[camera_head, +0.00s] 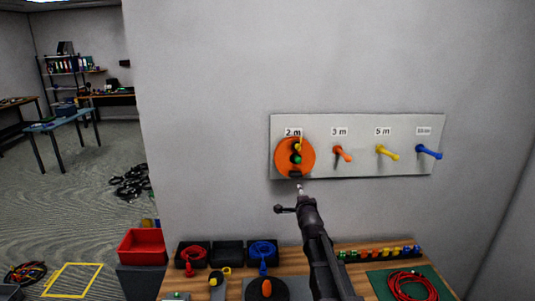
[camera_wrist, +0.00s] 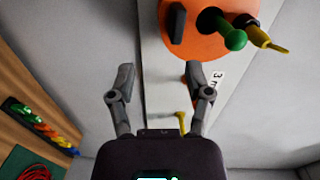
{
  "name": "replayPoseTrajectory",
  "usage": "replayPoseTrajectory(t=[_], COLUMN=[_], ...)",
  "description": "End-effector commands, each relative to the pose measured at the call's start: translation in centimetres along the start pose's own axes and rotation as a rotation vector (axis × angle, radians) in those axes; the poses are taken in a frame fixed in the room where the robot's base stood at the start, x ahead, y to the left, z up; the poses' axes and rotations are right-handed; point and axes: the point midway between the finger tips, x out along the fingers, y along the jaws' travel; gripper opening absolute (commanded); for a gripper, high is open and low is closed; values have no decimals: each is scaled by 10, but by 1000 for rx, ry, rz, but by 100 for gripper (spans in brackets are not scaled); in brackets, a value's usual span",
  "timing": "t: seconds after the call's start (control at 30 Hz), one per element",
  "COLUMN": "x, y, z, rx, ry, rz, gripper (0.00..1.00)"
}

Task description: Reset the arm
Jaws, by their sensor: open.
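My arm reaches up from the bottom of the head view, and my gripper (camera_head: 299,190) is just below the orange disc (camera_head: 283,158) on the left of the grey wall board (camera_head: 360,169). In the wrist view my gripper (camera_wrist: 160,82) has its two fingers wide apart with nothing between them. The orange disc (camera_wrist: 190,40) shows beyond the fingertips there, apart from them. It hangs under the "2 m" label with a green peg (camera_wrist: 232,36) and a yellow peg (camera_wrist: 262,38) at its face.
The board also bears an orange peg (camera_head: 343,154), a yellow peg (camera_head: 387,152) and a blue peg (camera_head: 429,152). Below is a wooden bench (camera_head: 345,272) with black bins, a blue coil (camera_head: 263,250) and a red cable (camera_head: 408,286) on a green mat. A red bin (camera_head: 142,246) stands left.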

Motion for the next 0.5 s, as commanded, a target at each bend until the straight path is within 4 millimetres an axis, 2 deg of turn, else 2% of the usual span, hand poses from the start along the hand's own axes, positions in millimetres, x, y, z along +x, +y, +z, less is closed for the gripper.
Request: replayPoseTrajectory(t=[0.27,0.5], x=[-39,-92], y=[56,112], z=[13,22], rx=[-277,-562], ry=[-104,-277], rz=[262,524], gripper=[65,65])
